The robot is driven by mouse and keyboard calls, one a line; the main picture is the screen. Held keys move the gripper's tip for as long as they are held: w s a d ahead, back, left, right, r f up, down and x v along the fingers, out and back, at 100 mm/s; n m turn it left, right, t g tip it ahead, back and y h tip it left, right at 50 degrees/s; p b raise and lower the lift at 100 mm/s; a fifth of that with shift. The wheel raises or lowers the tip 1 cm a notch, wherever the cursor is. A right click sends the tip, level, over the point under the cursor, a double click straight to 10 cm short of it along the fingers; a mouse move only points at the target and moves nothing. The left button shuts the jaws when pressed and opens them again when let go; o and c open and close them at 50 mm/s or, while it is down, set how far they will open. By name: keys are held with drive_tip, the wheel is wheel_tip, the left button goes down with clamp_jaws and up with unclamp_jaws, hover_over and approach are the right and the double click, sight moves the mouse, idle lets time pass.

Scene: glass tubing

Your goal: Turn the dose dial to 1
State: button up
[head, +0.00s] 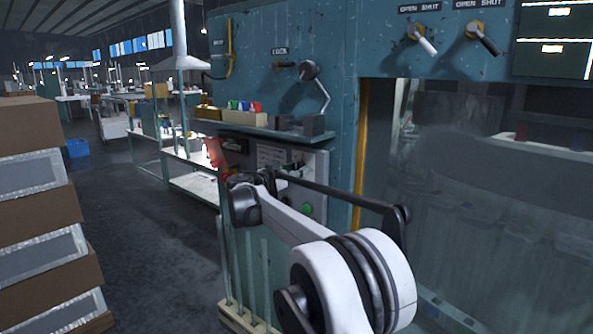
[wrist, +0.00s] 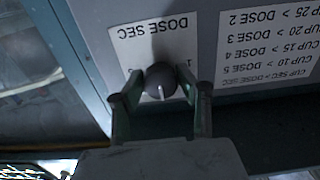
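The dose dial (wrist: 160,78) is a dark round knob with a light pointer mark, on a white label reading DOSE SEC (wrist: 125,42) that appears upside down in the wrist view. Its pointer mark faces the bottom of the picture. A numeral shows partly at the label's right, beside a fingertip; other numerals are hidden. My gripper (wrist: 160,76) has its two fingers apart, one on each side of the knob. I cannot tell whether either finger touches it. In the head view my arm reaches to the control panel (head: 318,185) and the dial cannot be made out.
A second label (wrist: 270,45) lists cup seconds and doses beside the dial. A green button (head: 307,209) is low on the panel. A shelf (head: 270,131) with small boxes juts out above. Stacked boxes (head: 30,125) stand at the left; open floor lies between.

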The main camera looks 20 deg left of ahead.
drive_tip(key=shift+c, duration=0.6)
drive_tip(key=shift+f+n+b, duration=0.1)
drive_tip(key=shift+n+b, duration=0.3)
drive_tip(key=n+b, duration=0.2)
drive_tip(key=n, duration=0.1)
drive_tip(key=n+b, duration=0.3)
drive_tip(key=n, duration=0.2)
drive_tip(key=n+b, duration=0.1)
drive_tip(key=n, duration=0.5)
drive_tip(key=shift+d, duration=0.1)
drive_tip(key=n+b, duration=0.1)
drive_tip(key=n, duration=0.4)
drive_tip(key=shift+r, duration=0.2)
